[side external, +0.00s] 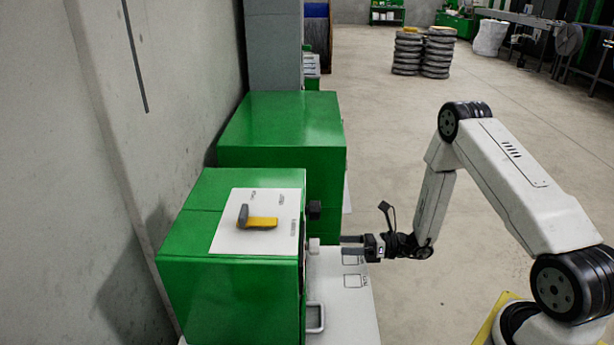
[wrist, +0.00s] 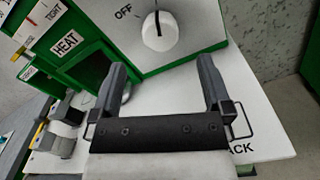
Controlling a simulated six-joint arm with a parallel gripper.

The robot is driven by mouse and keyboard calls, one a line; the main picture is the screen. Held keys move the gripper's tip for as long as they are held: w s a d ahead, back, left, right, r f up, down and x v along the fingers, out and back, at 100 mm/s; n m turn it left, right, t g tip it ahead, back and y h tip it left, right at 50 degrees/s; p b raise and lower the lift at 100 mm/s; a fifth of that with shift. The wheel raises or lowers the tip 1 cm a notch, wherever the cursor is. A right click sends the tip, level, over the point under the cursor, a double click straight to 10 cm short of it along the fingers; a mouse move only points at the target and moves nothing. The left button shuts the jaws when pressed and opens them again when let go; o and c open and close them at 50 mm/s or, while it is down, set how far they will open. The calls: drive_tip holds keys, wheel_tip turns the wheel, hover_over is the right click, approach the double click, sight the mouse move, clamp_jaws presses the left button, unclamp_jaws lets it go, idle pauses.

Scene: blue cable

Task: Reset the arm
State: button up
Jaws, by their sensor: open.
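My gripper (side external: 352,245) points left toward the front of the green machine (side external: 230,285) in the side view. In the wrist view my gripper (wrist: 165,72) has its two fingers spread wide with nothing between them. A white knob (wrist: 159,30) with a dark line, beside the word OFF, lies beyond the fingertips. The fingers look apart from the knob. The knob also shows in the side view (side external: 314,244), just left of the fingertips.
A yellow and grey lever (side external: 262,223) sits on the machine's white top panel. A white surface (side external: 345,310) with printed outlines lies below my gripper. A second green box (side external: 285,135) stands behind. A concrete wall (side external: 160,120) bounds the left. Open floor (side external: 400,130) lies behind my arm.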

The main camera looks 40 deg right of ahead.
idle(0.3)
drive_tip(key=shift+a+r+n+g, duration=0.15)
drive_tip(key=shift+a+n+g, duration=0.15)
drive_tip(key=s+a+r+n+g+h, duration=0.2)
drive_tip(key=s+a+r+n+g, duration=0.15)
drive_tip(key=s+n+g, duration=0.35)
drive_tip(key=s+a+r+n+g+h, duration=0.1)
drive_tip(key=s+a+r+n+g, duration=0.1)
drive_tip(key=s+a+n+g, duration=0.45)
drive_tip(key=d+r+n+t+h, duration=0.4)
drive_tip(key=n+h, duration=0.5)
drive_tip(key=n, duration=0.8)
wheel_tip(320, 180, up, 3)
drive_tip(key=shift+d+f+h, duration=0.15)
drive_tip(key=shift+h, duration=0.25)
